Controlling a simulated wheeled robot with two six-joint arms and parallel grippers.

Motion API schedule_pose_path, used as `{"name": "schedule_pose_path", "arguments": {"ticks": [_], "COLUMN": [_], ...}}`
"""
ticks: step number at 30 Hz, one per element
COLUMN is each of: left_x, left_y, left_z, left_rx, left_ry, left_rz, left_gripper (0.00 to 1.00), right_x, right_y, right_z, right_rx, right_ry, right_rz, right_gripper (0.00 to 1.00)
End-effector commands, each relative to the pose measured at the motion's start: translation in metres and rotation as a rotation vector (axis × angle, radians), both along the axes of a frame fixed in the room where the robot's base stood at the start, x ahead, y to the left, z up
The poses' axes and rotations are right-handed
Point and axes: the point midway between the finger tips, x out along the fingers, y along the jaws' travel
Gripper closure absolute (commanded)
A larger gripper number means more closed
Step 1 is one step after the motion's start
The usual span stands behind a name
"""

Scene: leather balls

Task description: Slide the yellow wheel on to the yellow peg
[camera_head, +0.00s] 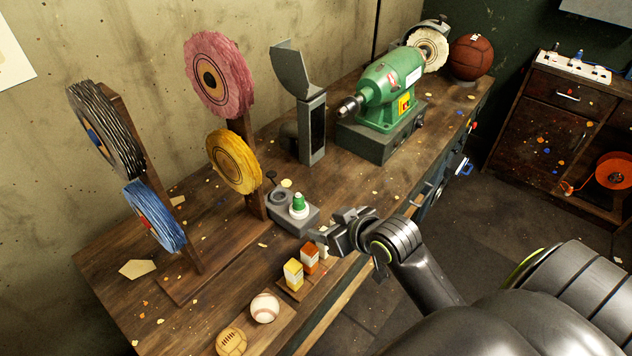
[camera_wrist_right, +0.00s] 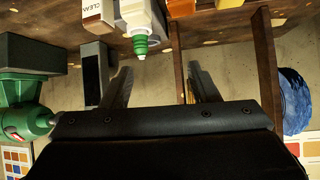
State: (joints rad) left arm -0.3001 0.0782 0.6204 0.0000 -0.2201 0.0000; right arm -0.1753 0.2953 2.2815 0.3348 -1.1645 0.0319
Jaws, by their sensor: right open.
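The yellow wheel (camera_head: 233,160) hangs upright against the right wooden post of the rack, below the pink wheel. My left gripper is not in view.
The rack also bears a pink wheel (camera_head: 219,75), a black-and-white wheel (camera_head: 105,130) and a blue wheel (camera_head: 154,216). A green-tipped bottle (camera_head: 299,206) stands between gripper and rack. Small boxes (camera_head: 293,274) and a baseball (camera_head: 265,307) lie near the front. A green grinder (camera_head: 390,88) stands behind.

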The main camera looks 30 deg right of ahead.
Motion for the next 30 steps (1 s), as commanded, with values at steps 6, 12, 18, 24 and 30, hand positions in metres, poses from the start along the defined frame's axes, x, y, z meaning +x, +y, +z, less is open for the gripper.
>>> {"name": "schedule_pose_path", "arguments": {"ticks": [6, 12, 18, 24, 30], "left_x": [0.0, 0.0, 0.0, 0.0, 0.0], "left_y": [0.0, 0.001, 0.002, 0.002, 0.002], "left_z": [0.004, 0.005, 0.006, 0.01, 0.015], "left_rx": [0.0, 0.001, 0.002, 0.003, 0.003], "left_ry": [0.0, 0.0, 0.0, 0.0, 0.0], "left_rz": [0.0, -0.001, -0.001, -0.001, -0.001], "left_gripper": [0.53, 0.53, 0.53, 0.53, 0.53], "right_x": [0.015, 0.017, 0.037, 0.068, 0.098], "right_y": [0.034, 0.044, 0.051, 0.063, 0.074], "right_z": [0.102, 0.122, 0.113, 0.099, 0.087], "right_rx": [0.036, 0.047, 0.051, 0.051, 0.048], "right_ry": [-0.217, -0.264, -0.262, -0.26, -0.261], "right_rz": [0.15, 0.189, 0.186, 0.187, 0.187], "right_gripper": [0.45, 0.45, 0.45, 0.45, 0.45]}}
